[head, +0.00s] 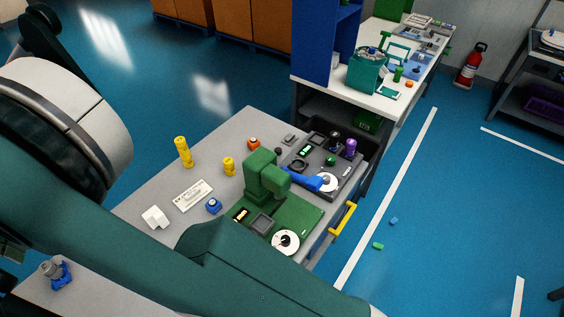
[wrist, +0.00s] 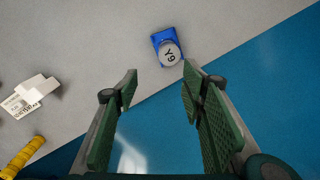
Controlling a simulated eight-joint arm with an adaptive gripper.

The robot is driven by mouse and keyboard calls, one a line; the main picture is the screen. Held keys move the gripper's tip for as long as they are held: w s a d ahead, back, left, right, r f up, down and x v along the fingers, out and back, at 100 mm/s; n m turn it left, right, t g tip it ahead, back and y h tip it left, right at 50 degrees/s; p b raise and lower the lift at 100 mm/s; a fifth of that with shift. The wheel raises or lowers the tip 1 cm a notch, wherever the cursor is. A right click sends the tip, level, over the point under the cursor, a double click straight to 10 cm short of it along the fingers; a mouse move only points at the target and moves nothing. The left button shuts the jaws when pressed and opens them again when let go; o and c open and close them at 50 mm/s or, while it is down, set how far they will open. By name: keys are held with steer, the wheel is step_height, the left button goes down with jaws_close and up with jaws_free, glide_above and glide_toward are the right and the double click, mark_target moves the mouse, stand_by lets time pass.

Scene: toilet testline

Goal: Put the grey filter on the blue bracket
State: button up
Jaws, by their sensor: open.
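In the wrist view, a round grey piece marked Y9 (wrist: 170,54), which looks like the grey filter, overlaps a blue piece (wrist: 158,38) that looks like the blue bracket. In the head view, a grey piece (head: 49,267) and a blue piece (head: 62,275) sit together near the table's left edge at the lower left. I cannot tell whether the filter is seated or just resting there. My gripper (wrist: 159,86) is open and empty, with the grey piece beyond its fingertips. The gripper is not visible in the head view.
Blue floor (wrist: 270,80) lies beyond the table edge.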

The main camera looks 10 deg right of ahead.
steer(key=w+d+r+t, duration=0.1)
steer(key=w+d+r, duration=0.55)
steer(key=d, duration=0.45)
steer(key=w+d+r+y, duration=0.1)
steer(key=w+d+r, duration=0.55)
steer(key=d, duration=0.55)
steer(key=w+d+r+t, duration=0.1)
steer(key=w+d+r, duration=0.55)
steer(key=d, duration=0.45)
steer(key=d+r+m, duration=0.1)
steer(key=d+r, duration=0.3)
steer(key=d, duration=1)
steer(key=s+d+r+t, duration=0.1)
steer(key=s+d, duration=0.2)
steer(key=d, duration=0.9)
steer(key=s+d+r+t, duration=0.2)
steer(key=s+d, duration=0.1)
steer(key=d, duration=0.9)
steer(key=s+d+f+t, duration=0.1)
steer(key=s+d+f, duration=0.2)
steer(key=s+d, duration=0.3)
steer(key=s+d+f+m+t+h, duration=0.1)
steer(key=s+d+f, duration=0.2)
steer(key=s+d, duration=0.4)
steer(key=d, duration=0.6)
steer(key=shift+f, duration=0.25)
